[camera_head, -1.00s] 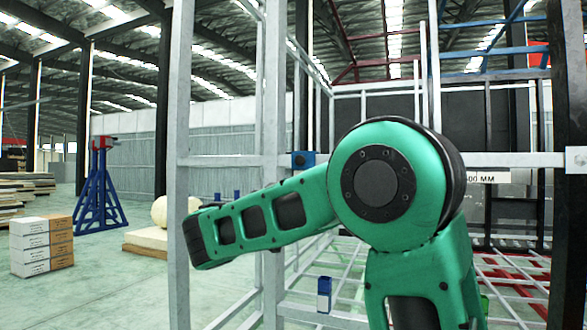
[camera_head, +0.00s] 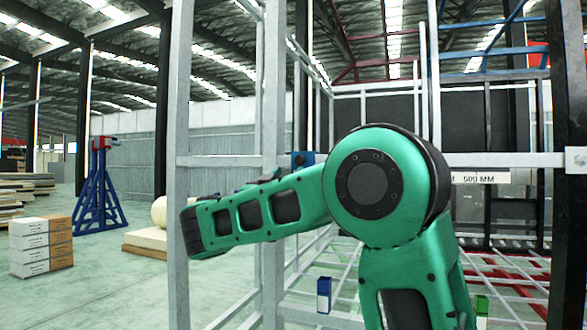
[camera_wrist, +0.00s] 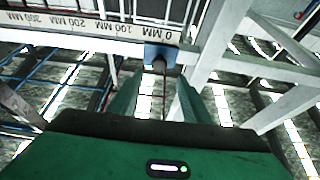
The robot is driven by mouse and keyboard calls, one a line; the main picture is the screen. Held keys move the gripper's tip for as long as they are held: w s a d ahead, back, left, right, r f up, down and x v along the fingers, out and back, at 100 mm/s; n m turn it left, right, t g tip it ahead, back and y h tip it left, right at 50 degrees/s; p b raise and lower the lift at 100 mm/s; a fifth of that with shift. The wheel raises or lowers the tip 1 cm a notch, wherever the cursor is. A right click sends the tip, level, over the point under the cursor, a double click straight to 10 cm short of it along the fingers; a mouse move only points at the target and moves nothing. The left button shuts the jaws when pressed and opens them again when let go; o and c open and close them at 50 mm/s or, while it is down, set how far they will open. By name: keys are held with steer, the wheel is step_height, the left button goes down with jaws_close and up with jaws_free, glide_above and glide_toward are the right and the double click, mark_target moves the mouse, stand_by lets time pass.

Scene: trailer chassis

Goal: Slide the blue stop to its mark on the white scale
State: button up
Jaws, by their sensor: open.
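The blue stop (camera_head: 303,159) sits on the horizontal rail (camera_head: 235,161), beside a grey upright, in the head view. In the wrist view the stop (camera_wrist: 160,57) is at the 0 MM end of the white scale (camera_wrist: 122,28), just below the scale. My gripper (camera_wrist: 157,98) is open, with its two green fingers apart and pointing toward the stop. The stop shows beyond the fingertips, roughly between them; I cannot tell any contact. In the head view the scale (camera_head: 482,177) shows a 500 MM label, and my arm hides much of it. I cannot make out the target mark.
Grey frame uprights (camera_head: 178,120) stand close around my arm. A small blue box (camera_head: 324,294) is low behind the frame. Blue trestle (camera_head: 100,190) and stacked cartons (camera_head: 41,246) stand at left on open floor.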

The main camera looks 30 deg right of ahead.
mark_target(298, 161)
steer(key=x, duration=0.8)
steer(key=shift+w+d, duration=0.15)
steer(key=shift+d, duration=0.1)
